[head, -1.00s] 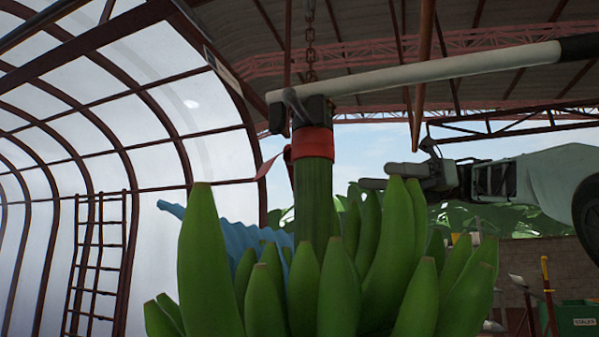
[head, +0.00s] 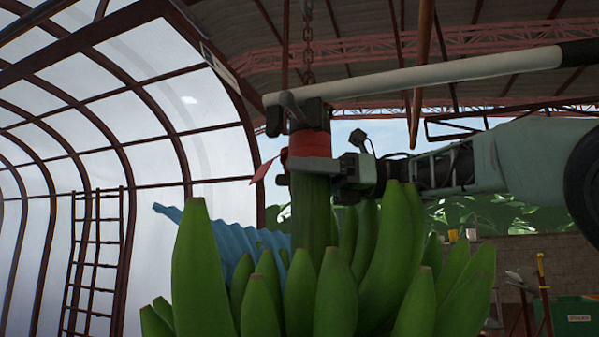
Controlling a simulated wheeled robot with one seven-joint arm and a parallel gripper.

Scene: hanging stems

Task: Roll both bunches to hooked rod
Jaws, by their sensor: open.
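A bunch of green bananas (head: 335,290) fills the lower middle of the head view. Its thick green stem (head: 313,215) hangs upright, with a red band (head: 309,144) and a dark clamp at its top, under a chain (head: 307,45). My gripper (head: 312,166) reaches in from the right at the stem, just under the red band. One finger crosses in front of the stem; the other is largely hidden, and contact cannot be told. The jaws are open. Only one bunch is clearly seen. I cannot identify the hooked rod for sure.
A pale bar (head: 430,75) with a black end crosses above my gripper. A brown rod (head: 421,80) hangs right of the chain. A blue ribbed sheet (head: 215,240) lies behind the bananas. A ladder (head: 92,265) stands at left, a green bin (head: 577,317) at lower right.

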